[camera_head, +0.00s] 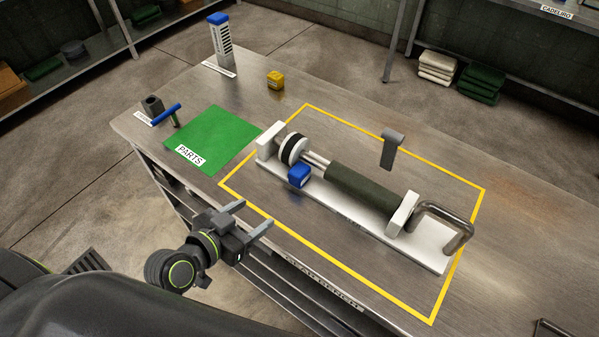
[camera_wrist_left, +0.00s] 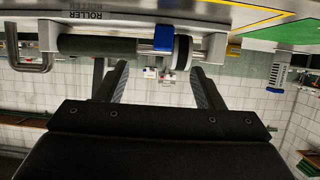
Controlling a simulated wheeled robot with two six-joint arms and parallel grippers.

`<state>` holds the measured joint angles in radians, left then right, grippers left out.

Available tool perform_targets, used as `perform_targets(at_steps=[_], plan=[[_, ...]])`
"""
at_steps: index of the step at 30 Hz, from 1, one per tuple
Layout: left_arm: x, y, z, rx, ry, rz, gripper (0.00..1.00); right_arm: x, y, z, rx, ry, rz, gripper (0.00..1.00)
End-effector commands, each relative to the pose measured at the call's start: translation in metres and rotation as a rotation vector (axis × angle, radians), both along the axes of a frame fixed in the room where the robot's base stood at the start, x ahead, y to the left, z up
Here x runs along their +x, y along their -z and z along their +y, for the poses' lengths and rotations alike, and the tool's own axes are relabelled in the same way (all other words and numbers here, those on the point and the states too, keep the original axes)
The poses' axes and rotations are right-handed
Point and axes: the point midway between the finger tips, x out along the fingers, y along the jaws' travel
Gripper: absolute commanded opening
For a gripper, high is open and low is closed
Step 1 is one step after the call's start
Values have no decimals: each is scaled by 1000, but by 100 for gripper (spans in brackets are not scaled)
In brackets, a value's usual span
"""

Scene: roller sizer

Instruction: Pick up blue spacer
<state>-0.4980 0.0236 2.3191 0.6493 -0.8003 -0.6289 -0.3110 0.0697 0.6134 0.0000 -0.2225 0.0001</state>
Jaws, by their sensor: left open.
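The blue spacer (camera_head: 299,176) is a small block resting at the front of the white base of the roller sizer (camera_head: 365,215), beside the black-and-white wheel (camera_head: 293,149). In the left wrist view, where the scene appears upside down, the blue spacer (camera_wrist_left: 163,38) shows beyond the fingers. My left gripper (camera_head: 254,216) is open and empty, near the bench's front edge, with its fingers pointing toward the spacer and a gap between them. The fingers also show in the left wrist view (camera_wrist_left: 158,68). My right gripper is not in view.
A yellow outline (camera_head: 395,297) surrounds the sizer on the metal bench. A metal crank-like handle (camera_head: 445,218) and a grey upright piece (camera_head: 391,148) stand near it. A green PARTS mat (camera_head: 215,140) lies left. A yellow block (camera_head: 275,79) and a blue-topped tower (camera_head: 221,40) stand farther back.

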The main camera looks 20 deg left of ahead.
Motion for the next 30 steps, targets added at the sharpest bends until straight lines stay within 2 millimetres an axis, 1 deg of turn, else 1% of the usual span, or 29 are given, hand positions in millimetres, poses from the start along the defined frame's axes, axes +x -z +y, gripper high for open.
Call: perform_targets(at_steps=[1, 3, 6, 12, 18, 21, 26, 30], plan=[[6, -1, -2, -4, 0, -9, 62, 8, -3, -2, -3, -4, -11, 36], [16, 2, -6, -6, 1, -12, 62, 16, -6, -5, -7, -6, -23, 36], [32, 9, -12, -5, 1, -10, 62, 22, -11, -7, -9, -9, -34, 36], [64, 23, -24, -5, 1, -9, 62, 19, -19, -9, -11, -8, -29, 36], [91, 36, -33, -2, 0, -8, 62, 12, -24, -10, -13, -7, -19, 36], [99, 40, -36, -2, 0, -8, 62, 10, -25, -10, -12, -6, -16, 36], [105, 43, -38, -1, 0, -8, 62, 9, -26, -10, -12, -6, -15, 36], [115, 44, -40, -1, 1, -7, 62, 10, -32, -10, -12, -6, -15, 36]])
